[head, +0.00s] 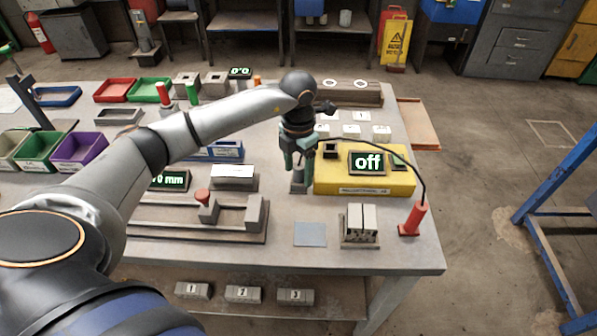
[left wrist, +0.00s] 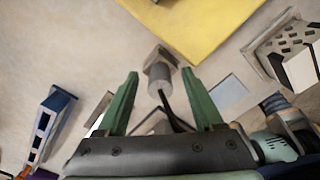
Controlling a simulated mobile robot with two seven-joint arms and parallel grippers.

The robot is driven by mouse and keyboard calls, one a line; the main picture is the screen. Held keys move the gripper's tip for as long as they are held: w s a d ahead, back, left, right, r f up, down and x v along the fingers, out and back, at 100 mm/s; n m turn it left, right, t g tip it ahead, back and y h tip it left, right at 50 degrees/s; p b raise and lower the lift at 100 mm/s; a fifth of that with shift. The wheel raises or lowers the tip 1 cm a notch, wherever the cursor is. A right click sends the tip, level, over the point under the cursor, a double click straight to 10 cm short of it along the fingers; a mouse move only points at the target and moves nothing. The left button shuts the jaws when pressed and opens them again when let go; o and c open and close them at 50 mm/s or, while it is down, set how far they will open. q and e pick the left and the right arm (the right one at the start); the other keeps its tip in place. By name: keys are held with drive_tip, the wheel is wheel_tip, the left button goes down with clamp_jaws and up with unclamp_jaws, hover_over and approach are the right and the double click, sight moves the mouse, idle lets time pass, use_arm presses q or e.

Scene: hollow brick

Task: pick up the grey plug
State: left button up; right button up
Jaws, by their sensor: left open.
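The grey plug (left wrist: 161,80) is a short grey cylinder with a black cable. In the left wrist view it lies between and just beyond my left gripper's (left wrist: 166,87) two green fingers, in front of a small grey-brown block (left wrist: 158,54). The fingers are open, with a gap on each side of the plug. In the head view my left gripper (head: 299,155) points down over the grey plug (head: 298,180), left of the yellow box. Whether the plug sits in the block is hard to tell. My right gripper is not in view.
The yellow box (head: 348,184) with an "off" display stands close on the right. A black cable arches over it to a red cylinder (head: 413,218). A grey slide fixture (head: 205,222) is front left. A blue-grey square (head: 310,234) lies flat on the table.

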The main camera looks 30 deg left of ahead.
use_arm(q)
drive_tip(key=shift+f, duration=0.1)
drive_tip(key=shift+c, duration=0.2)
clamp_jaws()
idle(0.4)
